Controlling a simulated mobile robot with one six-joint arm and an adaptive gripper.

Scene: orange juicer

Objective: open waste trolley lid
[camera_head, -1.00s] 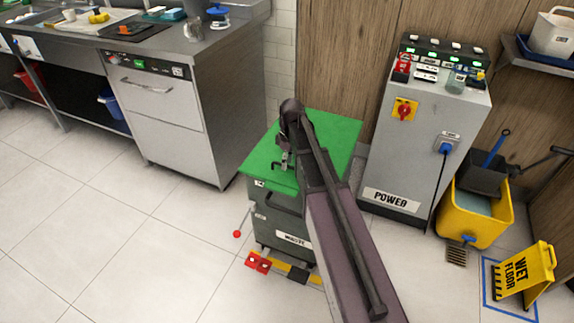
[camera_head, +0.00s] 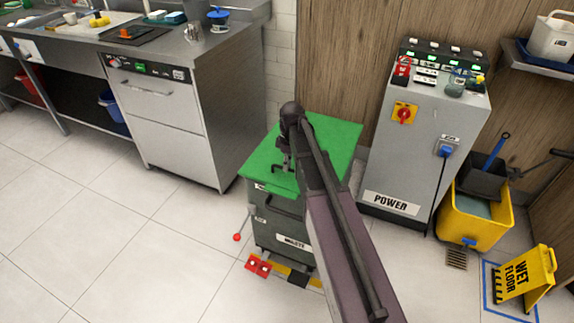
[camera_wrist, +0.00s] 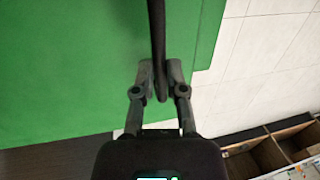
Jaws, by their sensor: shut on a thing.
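The waste trolley (camera_head: 276,222) is a dark grey bin with a WASTE label, standing on the floor. Its green lid (camera_head: 332,135) looks flat and closed in the head view. In the wrist view the lid (camera_wrist: 60,70) fills the left side. My gripper (camera_head: 283,166) is over the lid's front part, partly hidden by my arm. In the wrist view my gripper (camera_wrist: 160,72) is shut on a thin dark bar (camera_wrist: 157,25) that stands out over the lid's edge. I cannot tell how the bar joins the lid.
A steel dishwasher (camera_head: 160,120) stands to the left, a grey power cabinet (camera_head: 418,150) to the right. A yellow mop bucket (camera_head: 475,222) and wet floor sign (camera_head: 525,275) are farther right.

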